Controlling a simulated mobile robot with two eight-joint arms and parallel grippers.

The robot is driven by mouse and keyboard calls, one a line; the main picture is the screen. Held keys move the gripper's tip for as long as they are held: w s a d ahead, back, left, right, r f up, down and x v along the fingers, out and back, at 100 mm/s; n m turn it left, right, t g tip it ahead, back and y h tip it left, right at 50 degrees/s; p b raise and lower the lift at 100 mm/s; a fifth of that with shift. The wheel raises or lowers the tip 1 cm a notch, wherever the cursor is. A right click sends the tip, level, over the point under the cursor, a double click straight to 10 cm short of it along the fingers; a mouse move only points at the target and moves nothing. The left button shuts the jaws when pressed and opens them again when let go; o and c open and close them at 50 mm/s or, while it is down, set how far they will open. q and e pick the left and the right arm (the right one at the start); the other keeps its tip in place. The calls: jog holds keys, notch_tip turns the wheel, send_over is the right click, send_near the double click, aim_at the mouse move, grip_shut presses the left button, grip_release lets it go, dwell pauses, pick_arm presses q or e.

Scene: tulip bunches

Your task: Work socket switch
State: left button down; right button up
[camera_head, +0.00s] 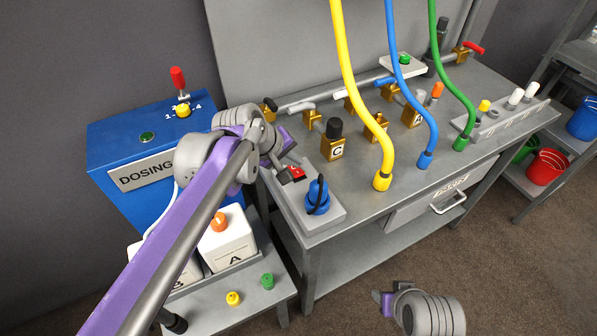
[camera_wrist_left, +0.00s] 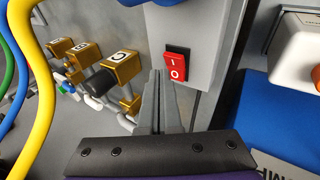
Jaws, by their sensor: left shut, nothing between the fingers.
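The red rocker switch (camera_head: 296,171), marked I and O, sits on a grey socket box (camera_head: 325,217) at the table's left end. A blue round socket part (camera_head: 318,194) stands on the same box. In the left wrist view the switch (camera_wrist_left: 177,65) is in plain sight on the grey box (camera_wrist_left: 196,30). My left gripper (camera_head: 287,177) is shut and empty, right beside the switch. In the wrist view its fingertips (camera_wrist_left: 158,76) end just below and left of the switch; contact cannot be told. My right gripper (camera_head: 384,302) is low at the front, its fingers unclear.
Brass valves, one marked C (camera_head: 333,147), stand behind the box. Yellow (camera_head: 361,100), blue (camera_head: 408,85) and green (camera_head: 447,75) hoses hang over the table. A blue dosing box (camera_head: 118,147) and a white canister A (camera_head: 230,240) are at the left.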

aim_at(291, 169)
pick_arm(q)
jog(key=shift+f, duration=0.15)
dwell(0.6)
jog(key=shift+s+d+f, duration=0.1)
jog(key=shift+s+f, duration=0.05)
jog(key=shift+f, duration=0.1)
jog(key=shift+s+f, duration=0.15)
jog(key=shift+f, duration=0.2)
dwell(0.7)
jog(key=shift+r, duration=0.1)
jog(key=shift+w+r+p, duration=0.3)
jog(key=shift+r+p, duration=0.15)
jog(key=shift+r, duration=0.2)
jog(key=shift+w+a+r+p, duration=0.25)
jog(key=shift+r+p, duration=0.35)
jog(key=shift+r, duration=0.2)
jog(key=shift+w+a+r+p, duration=0.15)
jog(key=shift+w+r+p, duration=0.15)
jog(key=shift+r+p, duration=0.4)
jog(key=shift+w+a+r+p, duration=0.25)
jog(key=shift+r+p, duration=0.3)
jog(key=shift+r, duration=0.3)
